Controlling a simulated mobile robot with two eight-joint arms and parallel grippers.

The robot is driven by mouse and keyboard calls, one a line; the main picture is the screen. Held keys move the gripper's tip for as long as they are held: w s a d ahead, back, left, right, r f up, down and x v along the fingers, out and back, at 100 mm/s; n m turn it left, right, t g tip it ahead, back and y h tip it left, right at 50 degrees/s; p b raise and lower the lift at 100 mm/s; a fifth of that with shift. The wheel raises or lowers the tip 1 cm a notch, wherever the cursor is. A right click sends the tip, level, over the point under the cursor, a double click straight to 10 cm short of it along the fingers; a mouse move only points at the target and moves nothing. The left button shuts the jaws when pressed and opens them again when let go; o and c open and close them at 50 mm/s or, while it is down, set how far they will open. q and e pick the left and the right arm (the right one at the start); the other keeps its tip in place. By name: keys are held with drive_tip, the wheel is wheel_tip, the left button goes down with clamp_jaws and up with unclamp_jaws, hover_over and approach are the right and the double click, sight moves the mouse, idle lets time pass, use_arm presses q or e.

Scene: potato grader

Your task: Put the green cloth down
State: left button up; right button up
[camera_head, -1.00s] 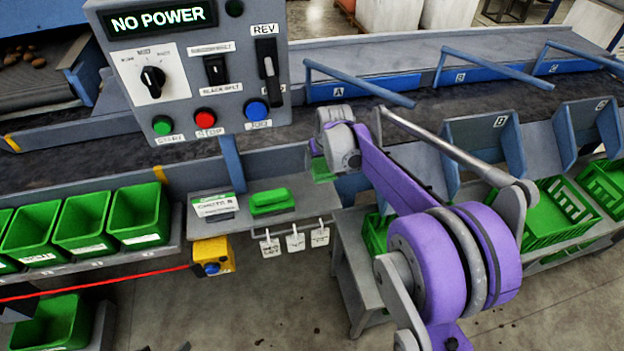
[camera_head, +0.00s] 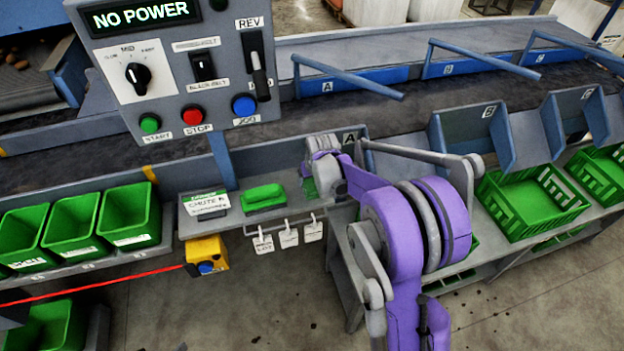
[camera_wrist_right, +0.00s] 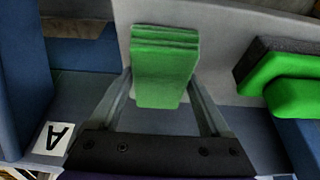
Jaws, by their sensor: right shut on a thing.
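The green cloth (camera_head: 310,187) is held by my right gripper (camera_head: 313,168), low over the right end of the grey shelf (camera_head: 232,223). In the right wrist view the cloth (camera_wrist_right: 163,65) shows as a folded green piece between the two fingers of my right gripper (camera_wrist_right: 160,88). The fingers are shut on it. I cannot tell whether its lower edge touches the shelf. My left gripper is not in view.
A green block with a dark pad (camera_head: 264,197) lies left of the cloth; it also shows in the right wrist view (camera_wrist_right: 285,85). A chute card (camera_head: 205,204) stands further left. White tags (camera_head: 288,238) hang below. The control panel (camera_head: 170,60) rises behind.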

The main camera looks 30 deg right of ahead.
drive_tip(key=shift+f, duration=0.1)
drive_tip(key=o, duration=1)
drive_tip(key=shift+s+r, duration=0.1)
drive_tip(key=shift+r, duration=0.25)
drive_tip(key=v, duration=1.1)
drive_tip(key=s+a+f+n, duration=0.1)
drive_tip(key=s+a, duration=0.3)
drive_tip(key=s, duration=0.4)
drive_tip(key=s+a+f, duration=0.1)
drive_tip(key=s+a, duration=0.4)
drive_tip(key=s, duration=0.4)
drive_tip(key=s+a+f+n+t+y, duration=0.1)
drive_tip(key=s+a, duration=0.4)
drive_tip(key=s, duration=0.3)
drive_tip(key=shift+s+n+p, duration=0.2)
drive_tip(key=shift+n+p, duration=0.1)
drive_tip(key=shift+p, duration=0.05)
